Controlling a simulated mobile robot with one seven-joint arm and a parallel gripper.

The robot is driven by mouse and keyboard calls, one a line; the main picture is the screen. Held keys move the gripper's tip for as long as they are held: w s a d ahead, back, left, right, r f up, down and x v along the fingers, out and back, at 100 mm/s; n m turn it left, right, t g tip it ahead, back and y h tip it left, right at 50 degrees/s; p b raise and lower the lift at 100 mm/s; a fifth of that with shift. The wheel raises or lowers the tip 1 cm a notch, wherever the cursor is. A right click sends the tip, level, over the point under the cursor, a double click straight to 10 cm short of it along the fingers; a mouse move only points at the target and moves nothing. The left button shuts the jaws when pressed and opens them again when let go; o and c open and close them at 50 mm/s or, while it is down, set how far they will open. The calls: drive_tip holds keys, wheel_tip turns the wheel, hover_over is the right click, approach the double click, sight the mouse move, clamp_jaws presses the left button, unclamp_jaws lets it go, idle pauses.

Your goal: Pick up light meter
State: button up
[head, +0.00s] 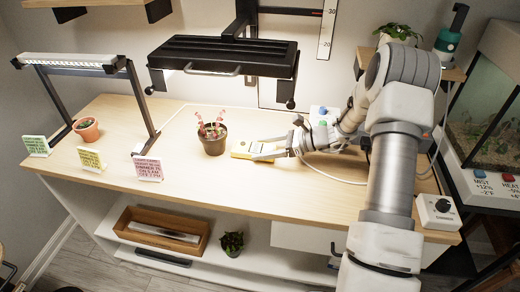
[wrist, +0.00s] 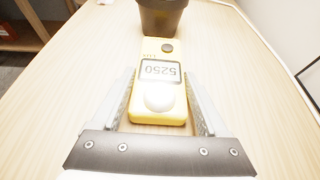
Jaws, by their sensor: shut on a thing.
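The light meter (wrist: 160,108) is a yellow handheld device with a white dome, a dark round button and a display reading 5250, upside down in the wrist view. It lies on the wooden bench top, and it also shows in the head view (head: 242,148). My gripper (head: 268,152) reaches in from the right in the head view. In the wrist view my gripper (wrist: 163,100) has one finger along each long side of the meter and is shut on it. I cannot tell whether the meter is lifted at all.
A dark pot with a pinkish plant (head: 213,138) stands just beyond the meter's far end. Label cards (head: 148,168) line the bench's left front. A black lamp (head: 224,56) hangs above. A terracotta pot (head: 87,130) stands under the left light frame. The front middle bench is clear.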

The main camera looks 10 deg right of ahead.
sight(266, 149)
drive_tip(key=r, duration=0.3)
drive_tip(key=r+p, duration=0.1)
drive_tip(key=shift+s+d+r, duration=0.1)
drive_tip(key=shift+d+r, duration=0.25)
drive_tip(key=shift+d, duration=0.05)
drive_tip(key=a+r+p+v, duration=0.1)
drive_tip(key=r+p+v, duration=0.1)
drive_tip(key=v, duration=1)
drive_tip(key=s+a+r+m+t+h+p, duration=0.1)
drive_tip(key=s+a+m+t+h+p, duration=0.2)
drive_tip(key=a+m+t+h+p, duration=0.3)
drive_tip(key=shift+s+a+m+t+p, duration=0.25)
drive_tip(key=shift+a+m+p, duration=0.9)
drive_tip(key=shift+a, duration=0.9)
drive_tip(key=shift+r+n, duration=0.1)
drive_tip(key=shift+n, duration=0.25)
